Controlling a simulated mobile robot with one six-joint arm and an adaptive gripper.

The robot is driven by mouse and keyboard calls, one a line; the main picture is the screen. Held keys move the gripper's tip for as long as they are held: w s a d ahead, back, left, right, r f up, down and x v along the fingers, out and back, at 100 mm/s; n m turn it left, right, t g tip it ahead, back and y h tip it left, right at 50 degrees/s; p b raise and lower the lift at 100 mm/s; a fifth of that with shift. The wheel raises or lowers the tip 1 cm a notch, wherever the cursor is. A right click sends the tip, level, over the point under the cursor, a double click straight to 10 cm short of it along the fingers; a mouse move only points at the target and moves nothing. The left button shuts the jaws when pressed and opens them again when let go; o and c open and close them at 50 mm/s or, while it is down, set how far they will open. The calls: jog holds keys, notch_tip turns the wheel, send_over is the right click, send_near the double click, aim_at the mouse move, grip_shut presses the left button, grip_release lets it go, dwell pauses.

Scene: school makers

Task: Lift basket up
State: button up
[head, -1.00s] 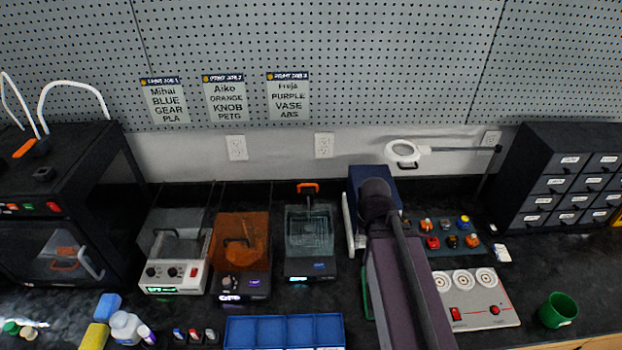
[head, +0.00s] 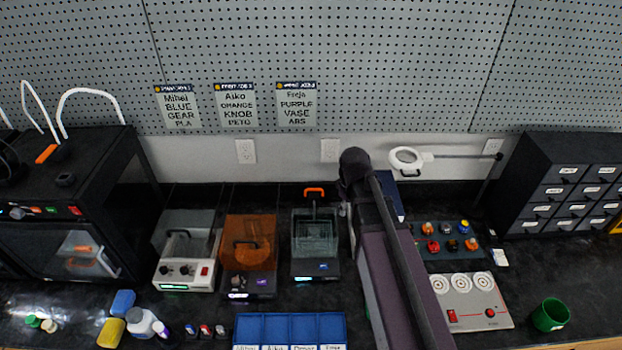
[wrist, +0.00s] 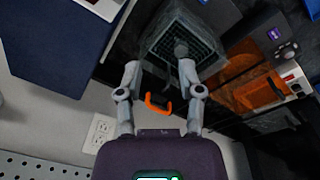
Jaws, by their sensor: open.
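The basket (head: 315,232) is a dark mesh basket sitting in a clear tank, with an orange handle (head: 314,191) rising at its back. The mesh basket (wrist: 178,38) shows in the wrist view, with its orange handle (wrist: 157,106) nearer the camera. My gripper (wrist: 159,73) is open and empty. Its two fingers lie on either side of the handle's line in the wrist view, apart from each other; I cannot tell the depth between them and the handle. In the head view my arm hides most of the gripper.
An orange-lidded unit (head: 249,243) and a grey-white unit (head: 187,250) stand left of the tank. A dark blue box (wrist: 55,40) stands close on the other side. A blue divided tray (head: 290,328) lies in front. The pegboard wall (head: 330,60) is behind.

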aim_at(313, 190)
jog(key=w+a+r+n+t+p, duration=0.1)
jog(key=w+a+r+n+p, duration=0.5)
jog(key=w+a+r+n, duration=0.2)
jog(key=w+a+n, duration=0.2)
jog(key=w, duration=0.1)
jog(key=shift+w, duration=0.25)
jog(key=w+f+b, duration=0.1)
jog(key=f+b, duration=0.7)
jog(key=f, duration=0.1)
jog(key=w+f+b, duration=0.1)
jog(key=f+b, duration=0.3)
jog(key=b, duration=0.1)
jog(key=shift+w+f, duration=0.2)
jog(key=shift+w, duration=0.15)
dwell(0.5)
grip_shut()
